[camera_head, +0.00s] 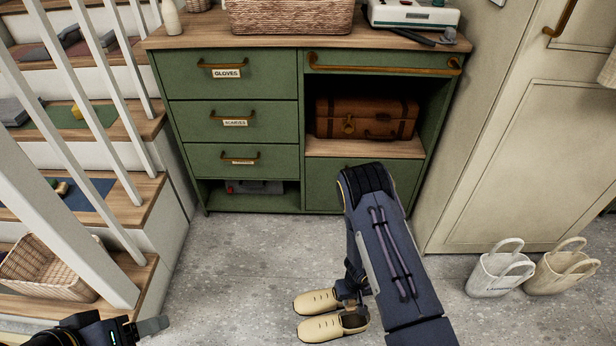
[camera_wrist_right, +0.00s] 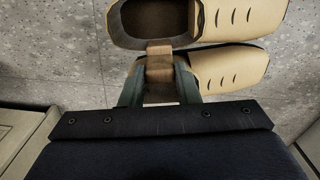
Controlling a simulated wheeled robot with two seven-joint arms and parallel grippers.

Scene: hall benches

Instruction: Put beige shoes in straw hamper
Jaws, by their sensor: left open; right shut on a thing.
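A pair of beige shoes (camera_head: 325,316) is side by side at the grey floor in front of the green cabinet; the shoes also fill the top of the right wrist view (camera_wrist_right: 235,70). My right gripper (camera_head: 352,294) reaches down to them. In the right wrist view its fingers (camera_wrist_right: 158,80) are closed on a brown piece at the shoes' near ends. I cannot tell whether the shoes are clear of the floor. My left gripper (camera_head: 150,326) is open and empty at the lower left. A woven straw-coloured basket (camera_head: 45,272) sits on a low stair at the left, looking empty.
The green cabinet (camera_head: 240,170) holds a brown suitcase (camera_head: 365,118); another woven basket (camera_head: 290,14) is on its top. White stair balusters (camera_head: 85,175) stand at the left. Two tote bags (camera_head: 500,270) stand at the right. The floor left of the shoes is clear.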

